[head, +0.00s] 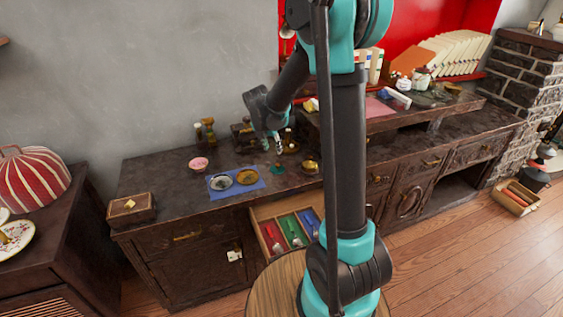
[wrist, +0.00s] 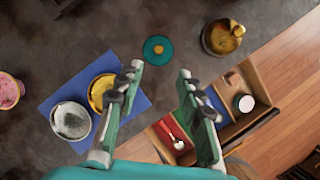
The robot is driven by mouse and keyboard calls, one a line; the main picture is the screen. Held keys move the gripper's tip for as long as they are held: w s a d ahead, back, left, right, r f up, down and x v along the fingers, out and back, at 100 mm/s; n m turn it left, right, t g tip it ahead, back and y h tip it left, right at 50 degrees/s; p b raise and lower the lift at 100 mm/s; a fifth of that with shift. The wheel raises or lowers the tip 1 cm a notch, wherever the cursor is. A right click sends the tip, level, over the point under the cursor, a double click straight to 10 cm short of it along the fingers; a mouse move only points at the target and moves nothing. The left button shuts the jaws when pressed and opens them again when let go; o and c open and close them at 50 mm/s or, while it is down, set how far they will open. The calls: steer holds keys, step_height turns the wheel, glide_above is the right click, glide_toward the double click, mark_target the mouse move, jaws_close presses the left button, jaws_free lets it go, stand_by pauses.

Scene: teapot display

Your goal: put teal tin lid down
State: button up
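The teal tin lid (wrist: 158,49) is a round teal disc with a small brass-coloured knob at its middle. It lies on the dark countertop, right of the blue mat (wrist: 50,94); in the head view it is a small teal patch (head: 278,169). My gripper (wrist: 161,69) is open, with nothing between its fingers. It points down at the counter, and the lid shows just beyond the fingertips in the wrist view. In the head view my gripper (head: 273,146) is above the lid, apart from it.
A silver dish (wrist: 71,120) and a gold dish (wrist: 101,91) are on the mat. A brass pot (wrist: 222,38) stands right of the lid. A pink bowl (head: 198,164) is farther left. An open drawer (head: 262,213) with coloured compartments juts out below the counter's front edge.

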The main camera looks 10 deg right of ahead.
steer(key=s+d+f+m+y, duration=0.1)
steer(key=s+d+m, duration=0.2)
steer(key=s+m, duration=1.1)
steer(key=s+d+f+m+y, duration=0.1)
steer(key=s+d+m, duration=0.2)
steer(key=s+m, duration=1.1)
steer(key=shift+s+d+f+m+t, duration=0.25)
steer(key=shift+d+m+t, duration=0.1)
steer(key=shift+m, duration=0.15)
steer(key=shift+d, duration=0.1)
